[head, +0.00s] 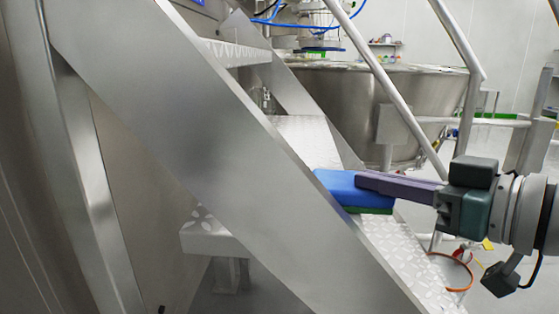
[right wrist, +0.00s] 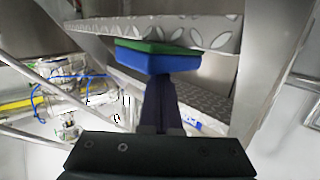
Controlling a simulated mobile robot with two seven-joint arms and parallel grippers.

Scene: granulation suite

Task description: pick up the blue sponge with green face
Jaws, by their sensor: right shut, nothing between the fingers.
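The blue sponge with a green face (head: 338,187) lies on a patterned metal stair tread (head: 408,245), blue side up and green side down. The near stair side plate hides part of its left end. In the right wrist view, where the scene appears upside down, the sponge (right wrist: 148,62) is just beyond the fingertips, against the tread. My right gripper (head: 362,182) comes in from the right, shut and empty, its fingertips overlapping the blue top in the head view. I cannot tell whether they touch it. My left gripper is not in view.
A broad slanted metal stair side plate (head: 200,140) crosses the head view in front of the treads. Tubular handrails (head: 400,95) rise behind the sponge. A large steel vessel (head: 345,95) stands beyond. An orange cable loop (head: 462,272) shows below my right arm.

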